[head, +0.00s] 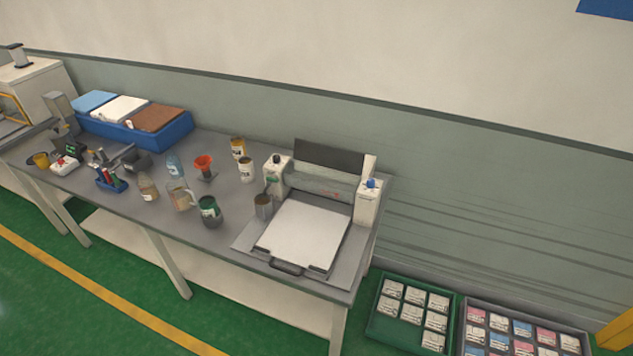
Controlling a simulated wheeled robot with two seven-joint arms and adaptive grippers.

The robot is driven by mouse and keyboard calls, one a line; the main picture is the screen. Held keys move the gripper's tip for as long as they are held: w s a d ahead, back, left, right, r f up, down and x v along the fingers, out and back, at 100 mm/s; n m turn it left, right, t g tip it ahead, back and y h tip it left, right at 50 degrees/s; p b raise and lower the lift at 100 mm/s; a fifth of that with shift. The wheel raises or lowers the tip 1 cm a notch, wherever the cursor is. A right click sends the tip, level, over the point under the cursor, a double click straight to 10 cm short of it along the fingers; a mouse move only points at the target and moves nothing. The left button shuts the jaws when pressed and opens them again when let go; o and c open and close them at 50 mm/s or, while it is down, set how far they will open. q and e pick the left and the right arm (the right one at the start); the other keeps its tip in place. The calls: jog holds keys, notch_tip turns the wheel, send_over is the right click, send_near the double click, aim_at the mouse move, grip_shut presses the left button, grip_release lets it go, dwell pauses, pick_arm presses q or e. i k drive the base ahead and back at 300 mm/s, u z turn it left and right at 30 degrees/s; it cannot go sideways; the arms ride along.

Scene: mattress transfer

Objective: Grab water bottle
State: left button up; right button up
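No label on the bluish bottle is readable. Neither of my grippers shows in the head view.
A dark green jar (209,210), a metal can (263,207) and a white-plated machine (303,236) stand to the right. A blue bin (165,137) is at the back left. Green and grey floor trays (369,325) (467,340) lie at lower right. Green floor is open in front.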

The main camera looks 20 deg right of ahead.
aim_at(173, 162)
jog(key=u, duration=0.55)
jog(key=k, duration=1.25)
jog(key=u, duration=1)
jog(key=i, duration=3.1)
jog(key=z, duration=1.45)
jog(key=i, duration=0.9)
jog(key=z, duration=1.2)
jog(key=i, duration=0.2)
jog(key=z, duration=0.05)
